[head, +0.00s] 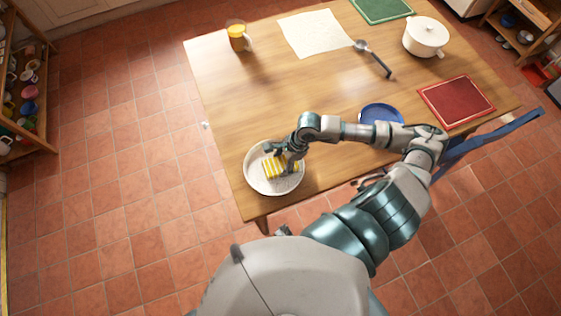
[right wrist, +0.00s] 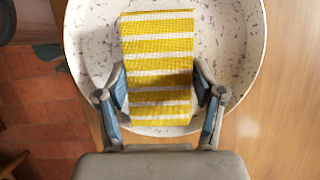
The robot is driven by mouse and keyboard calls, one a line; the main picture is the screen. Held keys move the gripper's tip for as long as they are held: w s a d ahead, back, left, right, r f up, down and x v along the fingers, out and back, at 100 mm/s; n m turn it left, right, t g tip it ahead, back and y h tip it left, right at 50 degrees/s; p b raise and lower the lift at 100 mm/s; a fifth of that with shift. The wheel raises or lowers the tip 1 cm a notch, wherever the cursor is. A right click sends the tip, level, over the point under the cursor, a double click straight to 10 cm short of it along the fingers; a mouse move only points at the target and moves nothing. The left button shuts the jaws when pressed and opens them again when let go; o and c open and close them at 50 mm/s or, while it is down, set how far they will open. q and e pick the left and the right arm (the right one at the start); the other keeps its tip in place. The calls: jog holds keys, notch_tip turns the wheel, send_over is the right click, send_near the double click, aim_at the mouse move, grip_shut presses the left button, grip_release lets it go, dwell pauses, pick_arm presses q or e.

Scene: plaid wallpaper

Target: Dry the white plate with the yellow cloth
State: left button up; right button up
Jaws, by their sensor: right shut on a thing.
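The white plate (head: 258,182) lies near the left front corner of the wooden table. In the right wrist view the plate (right wrist: 90,40) is white with dark specks. The yellow cloth (right wrist: 157,60), striped with white, is over the plate's surface; it also shows in the head view (head: 271,168). My right gripper (right wrist: 160,88) is shut on the cloth, with one finger at each side edge. It also shows above the plate in the head view (head: 281,155). My left gripper is not in view.
On the table (head: 225,115) are an orange-filled glass mug (head: 238,37), a blue plate (head: 381,114), a red mat (head: 457,102), a white pot (head: 426,37), a ladle (head: 374,61), a cream cloth (head: 315,34) and a green mat (head: 382,8). The table's left half is mostly clear.

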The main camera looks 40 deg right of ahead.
aim_at(273, 158)
jog(key=shift+w+d, duration=0.2)
jog(key=shift+w, duration=0.7)
jog(key=shift+w+a+f+b, duration=0.1)
jog(key=shift+w+a+b, duration=0.55)
jog(key=shift+w+a, duration=0.15)
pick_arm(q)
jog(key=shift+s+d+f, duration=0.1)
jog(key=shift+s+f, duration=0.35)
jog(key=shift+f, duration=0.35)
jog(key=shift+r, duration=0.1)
pick_arm(e)
notch_tip(273, 158, up, 8)
jog(key=p, duration=0.4)
jog(key=shift+f, duration=0.1)
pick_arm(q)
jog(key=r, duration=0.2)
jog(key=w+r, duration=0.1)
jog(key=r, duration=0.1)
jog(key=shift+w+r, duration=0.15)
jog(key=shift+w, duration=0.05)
pick_arm(e)
jog(key=shift+f, duration=0.1)
